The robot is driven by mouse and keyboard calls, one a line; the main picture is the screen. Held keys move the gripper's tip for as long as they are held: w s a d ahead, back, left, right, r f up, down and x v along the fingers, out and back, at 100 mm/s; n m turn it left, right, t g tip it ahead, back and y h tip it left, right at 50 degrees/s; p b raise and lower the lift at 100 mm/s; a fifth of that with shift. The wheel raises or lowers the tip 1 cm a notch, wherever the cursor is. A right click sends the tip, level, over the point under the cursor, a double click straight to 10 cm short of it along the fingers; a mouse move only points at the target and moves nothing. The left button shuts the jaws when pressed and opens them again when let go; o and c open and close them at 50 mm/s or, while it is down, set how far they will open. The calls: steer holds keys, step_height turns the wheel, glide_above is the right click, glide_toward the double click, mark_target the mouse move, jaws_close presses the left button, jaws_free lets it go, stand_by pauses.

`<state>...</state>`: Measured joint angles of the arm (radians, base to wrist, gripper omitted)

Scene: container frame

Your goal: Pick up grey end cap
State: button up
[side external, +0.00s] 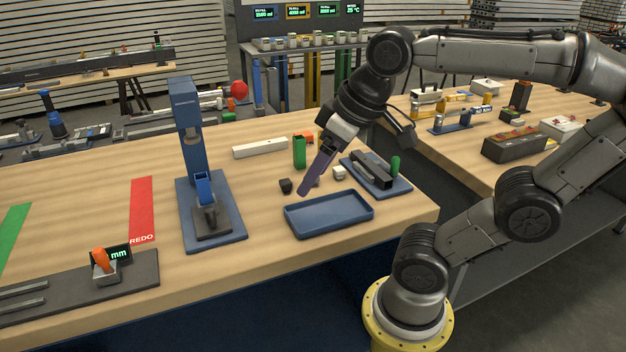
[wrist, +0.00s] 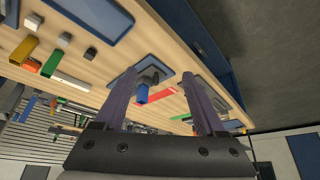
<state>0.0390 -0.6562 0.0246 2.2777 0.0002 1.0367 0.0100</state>
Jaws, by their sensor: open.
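Three small block-like caps lie on the wooden table near the blue tray. A dark one (side external: 286,186) is left of my gripper in the side view and also shows in the wrist view (wrist: 90,53). A mid-grey one, which looks like the grey end cap (wrist: 64,39), lies beside it in the wrist view; my gripper mostly hides it in the side view. A pale one (side external: 339,173) is to the right and also shows in the wrist view (wrist: 32,21). My gripper (side external: 304,191) is open and empty, pointing down above the table; its fingers (wrist: 160,77) stand apart in the wrist view.
The empty blue tray (side external: 328,229) is at the table's front edge. A green tube (side external: 299,152) and a white bar (side external: 260,148) are behind. A blue press (side external: 190,130) stands left and a fixture with a black block (side external: 372,168) right. Bare wood lies between press and tray.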

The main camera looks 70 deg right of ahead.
steer(key=w+d+r+m+g, duration=0.1)
steer(key=w+d+m+g, duration=0.15)
steer(key=w+d, duration=0.55)
steer(key=w+d+m+g, duration=0.1)
steer(key=w+d+m, duration=0.2)
steer(key=w+d, duration=0.5)
steer(key=s+d+f+m+g, duration=0.1)
steer(key=s+d+f, duration=0.1)
steer(key=d+f, duration=0.35)
steer(key=s+d+f+m+g, duration=0.1)
steer(key=s+d+f+m, duration=0.1)
steer(key=d, duration=0.6)
step_height(320, 180, down, 7)
steer(key=shift+w+a, duration=0.1)
steer(key=shift+w, duration=0.05)
steer(key=shift+a+f, duration=0.15)
steer(key=shift+f, duration=2.8)
jaws_close()
